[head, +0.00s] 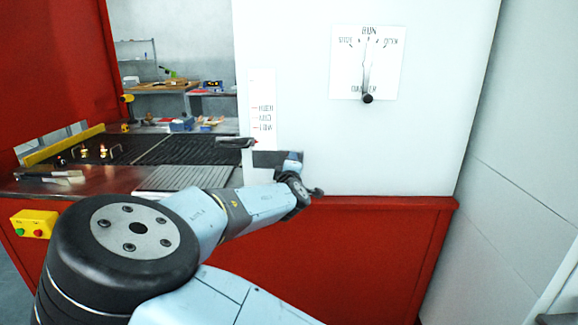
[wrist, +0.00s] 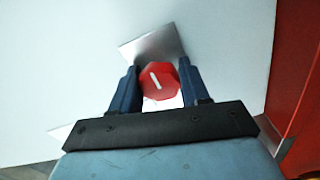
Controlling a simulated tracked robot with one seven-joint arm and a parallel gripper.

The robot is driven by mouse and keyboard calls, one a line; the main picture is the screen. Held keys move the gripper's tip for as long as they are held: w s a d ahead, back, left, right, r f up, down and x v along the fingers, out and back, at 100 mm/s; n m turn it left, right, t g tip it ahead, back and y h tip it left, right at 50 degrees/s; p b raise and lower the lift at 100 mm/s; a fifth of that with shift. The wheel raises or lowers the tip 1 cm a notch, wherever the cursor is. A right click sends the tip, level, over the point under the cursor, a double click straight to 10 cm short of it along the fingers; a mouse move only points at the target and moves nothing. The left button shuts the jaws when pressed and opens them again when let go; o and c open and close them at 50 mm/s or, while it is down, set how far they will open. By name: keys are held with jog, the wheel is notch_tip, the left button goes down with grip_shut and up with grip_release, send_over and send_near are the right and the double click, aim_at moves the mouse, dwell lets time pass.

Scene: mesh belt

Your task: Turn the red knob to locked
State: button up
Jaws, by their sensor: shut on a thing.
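The red knob (wrist: 158,81) shows in the wrist view as a red many-sided disc with a white pointer line. It sits in front of a grey metal plate (wrist: 152,46) on a white wall. My gripper (wrist: 159,84) has its two dark blue fingers on either side of the knob, shut on it. In the wrist view the white line slants from upper left to lower right. I cannot read any locked mark.
A white panel (head: 420,150) carries a dial with a black-ended lever (head: 367,98) and a label strip (head: 262,105). A dark mesh belt (head: 185,149) lies to the left. A yellow button box (head: 34,224) is at the lower left.

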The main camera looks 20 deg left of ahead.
jog(key=shift+d+f, duration=0.15)
jog(key=shift+f, duration=0.15)
jog(key=o, duration=1.1)
jog(key=shift+r, duration=0.15)
jog(key=shift+c, duration=0.2)
jog(key=v, duration=1.3)
jog(key=shift+s, duration=0.4)
